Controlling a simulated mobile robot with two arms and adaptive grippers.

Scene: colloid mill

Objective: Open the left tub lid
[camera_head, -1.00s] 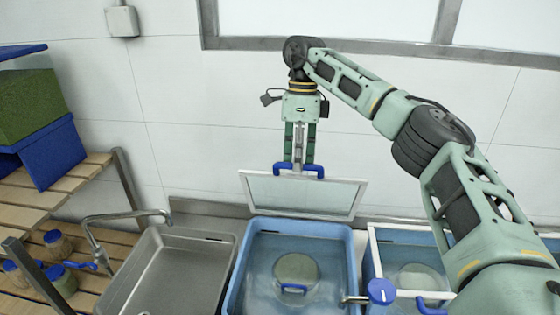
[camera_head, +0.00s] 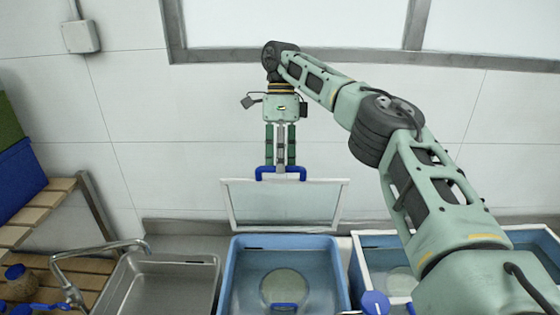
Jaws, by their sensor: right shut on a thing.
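The left tub (camera_head: 231,270) is a blue basin with water in it, and a round greenish container with a blue handle sits inside. Its lid (camera_head: 284,203) is a clear panel in a white frame, tilted up at the tub's back edge so that the tub's top is uncovered. My right gripper (camera_head: 281,168) points down at the lid's raised edge and is shut on the blue lid handle (camera_head: 263,173). My left gripper is not in view.
A steel sink (camera_head: 165,285) with a tap (camera_head: 95,250) stands left of the tub. A second blue tub with a white-framed lid (camera_head: 375,241) stands to the right, partly behind my right arm. Wooden shelves (camera_head: 50,205) with a blue crate (camera_head: 18,178) are at far left.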

